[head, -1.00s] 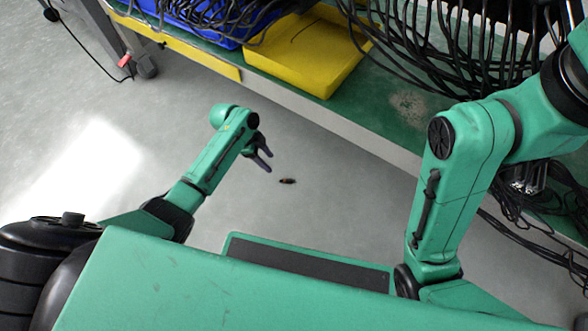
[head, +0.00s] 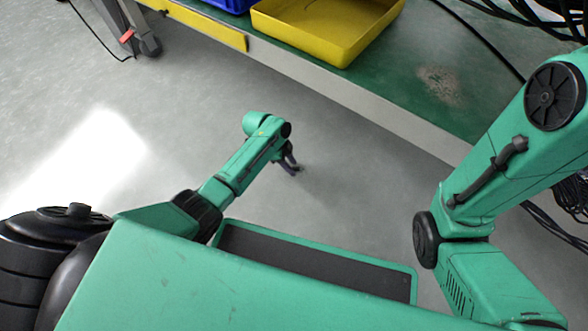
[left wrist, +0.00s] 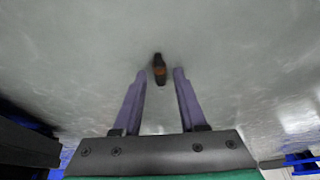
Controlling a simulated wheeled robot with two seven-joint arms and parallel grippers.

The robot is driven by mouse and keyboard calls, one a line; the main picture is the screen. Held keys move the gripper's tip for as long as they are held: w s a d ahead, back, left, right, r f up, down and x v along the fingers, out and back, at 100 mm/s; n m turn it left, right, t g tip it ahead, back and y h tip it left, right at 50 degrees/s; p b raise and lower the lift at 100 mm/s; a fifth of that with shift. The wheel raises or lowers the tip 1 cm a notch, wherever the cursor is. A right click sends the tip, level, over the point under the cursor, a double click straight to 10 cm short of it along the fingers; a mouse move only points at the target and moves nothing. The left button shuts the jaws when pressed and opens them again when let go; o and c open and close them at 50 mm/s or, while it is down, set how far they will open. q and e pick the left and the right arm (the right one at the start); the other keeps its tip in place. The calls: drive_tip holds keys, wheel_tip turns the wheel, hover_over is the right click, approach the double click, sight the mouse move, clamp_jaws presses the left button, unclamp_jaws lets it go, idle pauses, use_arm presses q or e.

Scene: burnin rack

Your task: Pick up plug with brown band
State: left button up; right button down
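The plug with a brown band (left wrist: 159,70) is a small dark piece with an orange-brown band. It lies on the grey floor in the left wrist view, between and slightly beyond the fingertips. My left gripper (head: 292,168) points down at the floor in the head view, and its open purple fingers (left wrist: 160,76) show in the left wrist view, one to each side of the plug. A gap shows on both sides; I cannot tell the height above the floor. In the head view the plug is not visible, apparently hidden by the gripper. My right gripper is out of view.
A green shelf (head: 400,85) with a pale front edge runs across the upper right, holding an empty-looking yellow tray (head: 325,30) and a blue bin (head: 228,4). Black cables (head: 480,28) hang at the upper right. The floor around the left gripper is clear.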

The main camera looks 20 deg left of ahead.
use_arm(q)
clamp_jaws()
drive_tip(key=shift+r, duration=0.1)
